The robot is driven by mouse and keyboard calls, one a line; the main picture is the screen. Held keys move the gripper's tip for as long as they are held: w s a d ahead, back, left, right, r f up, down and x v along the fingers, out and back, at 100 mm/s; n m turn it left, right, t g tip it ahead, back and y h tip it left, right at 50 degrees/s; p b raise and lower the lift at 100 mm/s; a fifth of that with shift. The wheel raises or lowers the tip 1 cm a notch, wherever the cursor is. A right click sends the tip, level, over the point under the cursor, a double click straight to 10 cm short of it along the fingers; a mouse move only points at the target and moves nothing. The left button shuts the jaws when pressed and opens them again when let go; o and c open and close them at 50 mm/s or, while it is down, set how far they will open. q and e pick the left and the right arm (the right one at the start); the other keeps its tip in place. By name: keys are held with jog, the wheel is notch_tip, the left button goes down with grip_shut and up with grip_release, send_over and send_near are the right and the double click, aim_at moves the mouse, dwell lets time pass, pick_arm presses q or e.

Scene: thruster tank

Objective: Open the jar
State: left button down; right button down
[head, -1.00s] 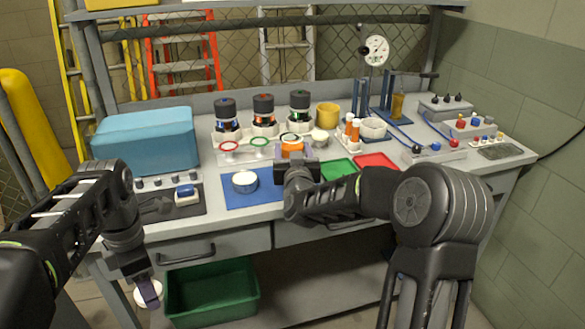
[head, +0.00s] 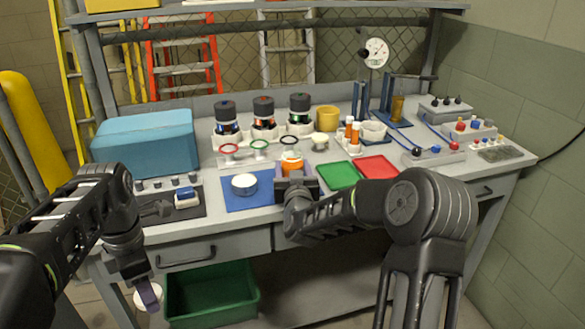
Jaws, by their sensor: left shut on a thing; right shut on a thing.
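An orange jar (head: 291,166) with a pale top stands upright in my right gripper (head: 293,182), at the right edge of the blue mat (head: 230,203). The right gripper is shut on it from the front and hides its lower part. My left gripper (head: 149,293) hangs low in front of the bench's left side, shut on a white round piece (head: 147,297) that looks like a lid. The gripper partly covers that piece. A white round container (head: 245,184) sits on the blue mat, left of the orange jar.
A green tray (head: 338,176) and a red tray (head: 377,168) lie right of the orange jar. Several dark-topped bottles (head: 264,115) and coloured rings stand behind it. A blue box (head: 145,143) is at the left. A green bin (head: 212,294) sits below the bench.

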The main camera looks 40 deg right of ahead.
jog(key=shift+f, duration=0.15)
jog(key=shift+c, duration=2.2)
grip_release()
jog(key=shift+r, duration=0.2)
jog(key=b+v, duration=0.1)
jog(key=v, duration=1.1)
jog(key=shift+f, duration=0.1)
